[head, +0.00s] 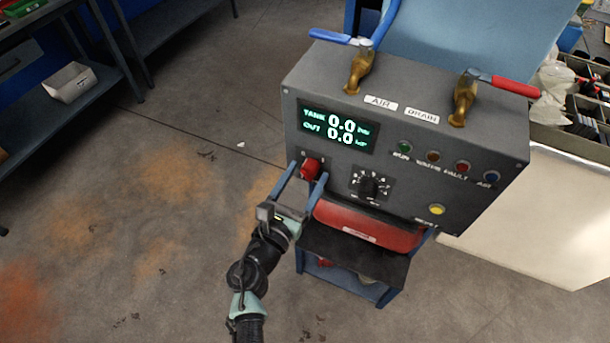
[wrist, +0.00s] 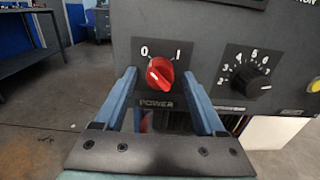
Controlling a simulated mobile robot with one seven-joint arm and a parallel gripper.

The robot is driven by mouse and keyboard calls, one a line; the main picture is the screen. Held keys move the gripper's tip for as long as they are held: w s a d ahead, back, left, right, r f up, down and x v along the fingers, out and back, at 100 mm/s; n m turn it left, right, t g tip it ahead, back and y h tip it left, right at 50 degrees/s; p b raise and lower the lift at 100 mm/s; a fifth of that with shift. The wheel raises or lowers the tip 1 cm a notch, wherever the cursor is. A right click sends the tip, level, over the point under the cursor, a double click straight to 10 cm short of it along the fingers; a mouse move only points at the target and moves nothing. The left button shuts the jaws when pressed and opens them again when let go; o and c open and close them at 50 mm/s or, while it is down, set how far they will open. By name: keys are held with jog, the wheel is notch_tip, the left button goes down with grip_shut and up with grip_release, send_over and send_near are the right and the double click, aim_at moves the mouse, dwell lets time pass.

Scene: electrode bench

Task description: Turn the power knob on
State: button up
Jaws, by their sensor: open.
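The red power knob (wrist: 160,72) is on the dark front panel (wrist: 212,38), between a "0" at upper left and an "I" at upper right, with "POWER" printed below. A pale mark shows on the knob's left part; its exact setting is hard to tell. In the head view, the knob (head: 311,168) is at the panel's left side, below the display. My gripper (wrist: 159,74) is open, with one blue finger on each side of the knob. Gaps show between the fingers and the knob in the wrist view. I cannot tell whether the fingertips reach the panel.
A black numbered dial (head: 369,187) is right of the knob. The display (head: 339,125) reads 0.0 on both lines. Blue-handled (head: 333,36) and red-handled (head: 517,86) valves are on top. A red tank (head: 368,225) is below the panel. Floor at left is clear.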

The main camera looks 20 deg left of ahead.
jog(key=shift+w, duration=0.1)
grip_shut()
dwell(0.4)
jog(key=shift+f+m+b, duration=0.1)
jog(key=shift+m+b, duration=0.25)
jog(key=shift+m, duration=0.05)
jog(key=m+b, duration=0.5)
jog(key=m, duration=0.2)
jog(key=shift+a+m, duration=0.1)
jog(key=shift+m, duration=0.2)
jog(key=m+b, duration=0.4)
jog(key=m, duration=0.1)
jog(key=shift+m+b, duration=1.35)
jog(key=shift+m, duration=0.85)
